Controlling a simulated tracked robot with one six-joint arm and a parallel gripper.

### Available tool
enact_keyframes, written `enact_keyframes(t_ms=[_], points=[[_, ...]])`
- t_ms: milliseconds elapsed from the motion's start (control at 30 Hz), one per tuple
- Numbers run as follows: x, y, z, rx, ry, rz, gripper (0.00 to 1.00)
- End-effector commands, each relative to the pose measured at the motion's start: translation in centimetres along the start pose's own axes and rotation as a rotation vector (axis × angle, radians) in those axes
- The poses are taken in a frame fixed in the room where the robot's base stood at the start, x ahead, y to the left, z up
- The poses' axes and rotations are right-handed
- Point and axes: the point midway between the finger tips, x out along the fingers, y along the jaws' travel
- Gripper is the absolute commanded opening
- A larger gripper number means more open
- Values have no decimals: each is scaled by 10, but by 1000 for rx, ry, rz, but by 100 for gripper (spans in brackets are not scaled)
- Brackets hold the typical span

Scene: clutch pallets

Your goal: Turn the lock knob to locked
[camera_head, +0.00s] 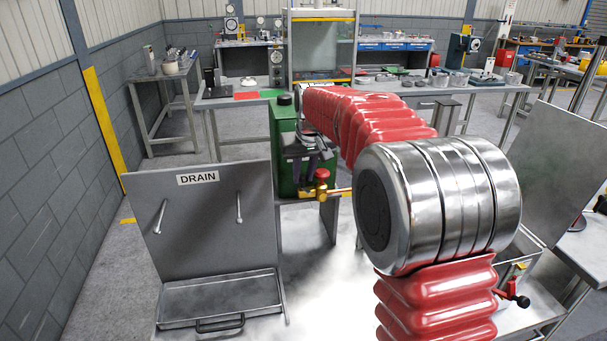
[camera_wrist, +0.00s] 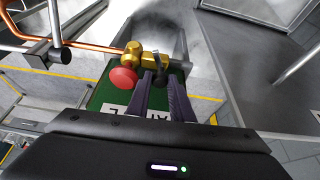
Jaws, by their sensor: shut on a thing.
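A brass valve (camera_head: 320,189) with a red knob (camera_head: 322,174) sits at the front of a green box (camera_head: 284,150). In the wrist view the brass valve (camera_wrist: 133,52) joins a copper pipe, and the round red knob (camera_wrist: 123,79) stands left of my fingers. My gripper (camera_wrist: 161,82) has its two dark fingers on either side of a small dark knob (camera_wrist: 160,66) at the valve's right end, shut on it. The fingertips partly hide this knob. In the head view my gripper (camera_head: 304,172) is just left of the valve. Whether the knob is locked I cannot tell.
A grey panel marked DRAIN (camera_head: 198,206) stands at the left, with a shallow tray (camera_head: 220,300) before it. A red-handled valve (camera_head: 515,298) is at the lower right. Workbenches (camera_head: 240,98) line the back. My arm hides part of the middle.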

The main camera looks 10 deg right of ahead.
Motion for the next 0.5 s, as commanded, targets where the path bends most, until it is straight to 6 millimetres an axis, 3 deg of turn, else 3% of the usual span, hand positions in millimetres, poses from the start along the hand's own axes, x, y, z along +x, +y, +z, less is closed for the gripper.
enact_keyframes(t_ms=[500], points=[[0,6,-1,-365,0,-151,0]])
